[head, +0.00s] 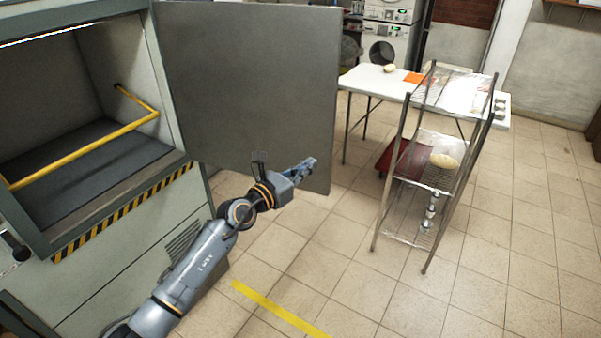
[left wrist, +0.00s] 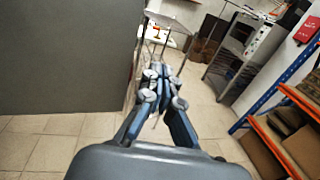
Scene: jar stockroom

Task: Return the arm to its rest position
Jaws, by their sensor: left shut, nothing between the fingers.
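My left arm reaches in from the bottom left of the head view, and its left gripper (head: 305,166) is in front of the lower right part of an open grey door panel (head: 250,80). The gripper also shows in the left wrist view (left wrist: 162,75), with its fingers closed together and nothing between them. The grey door panel fills the left side of the left wrist view (left wrist: 60,60). I cannot tell whether the gripper touches the door. My right gripper is not in view.
An open cabinet (head: 80,150) with a yellow bar (head: 90,145) stands at the left. A wire rack (head: 435,180) holding a pale loaf-like item (head: 444,160) stands right, before a white table (head: 375,78). Blue-orange shelving (left wrist: 270,130) is at right.

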